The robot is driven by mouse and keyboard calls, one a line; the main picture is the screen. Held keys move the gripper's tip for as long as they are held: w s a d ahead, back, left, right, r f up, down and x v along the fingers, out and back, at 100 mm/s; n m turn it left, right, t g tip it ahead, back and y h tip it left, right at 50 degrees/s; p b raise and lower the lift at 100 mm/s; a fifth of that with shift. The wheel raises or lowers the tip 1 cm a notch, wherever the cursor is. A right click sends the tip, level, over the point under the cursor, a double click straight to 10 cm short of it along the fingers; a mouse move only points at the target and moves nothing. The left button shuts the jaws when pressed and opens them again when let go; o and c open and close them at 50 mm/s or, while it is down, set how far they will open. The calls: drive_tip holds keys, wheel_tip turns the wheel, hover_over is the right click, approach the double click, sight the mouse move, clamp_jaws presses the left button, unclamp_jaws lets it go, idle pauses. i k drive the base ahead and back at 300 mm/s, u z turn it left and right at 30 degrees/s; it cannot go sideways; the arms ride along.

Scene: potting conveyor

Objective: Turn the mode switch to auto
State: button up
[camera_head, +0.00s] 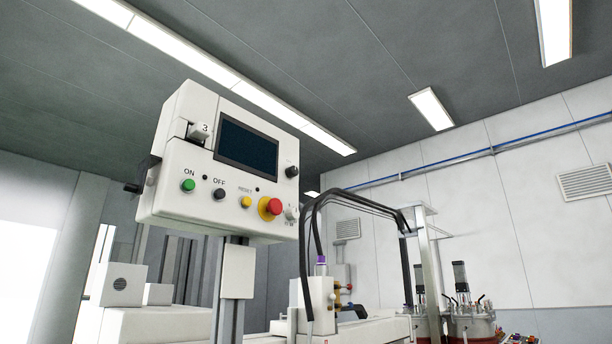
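A white control box (165,200) on a post fills the left middle of the head view, seen from below. Near its lower right corner is a small pale grey knob (291,213) with tiny lettering around it that I cannot read. A black knob (292,172) sits higher on the right edge. Either could be the mode switch; no label confirms which, and the pointing direction of both is too small to tell. My gripper is not in view.
The box also carries a dark screen (246,146), a green ON button (188,186), a black OFF button (219,194), a yellow reset button (246,202) and a red emergency stop (272,206). Black cables (310,230) arch close to its right. Machinery with red-based vessels (471,326) stands at lower right.

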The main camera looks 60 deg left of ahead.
sight(292, 171)
drive_tip(key=u, duration=0.4)
drive_tip(key=i, duration=0.6)
drive_tip(key=u, duration=0.65)
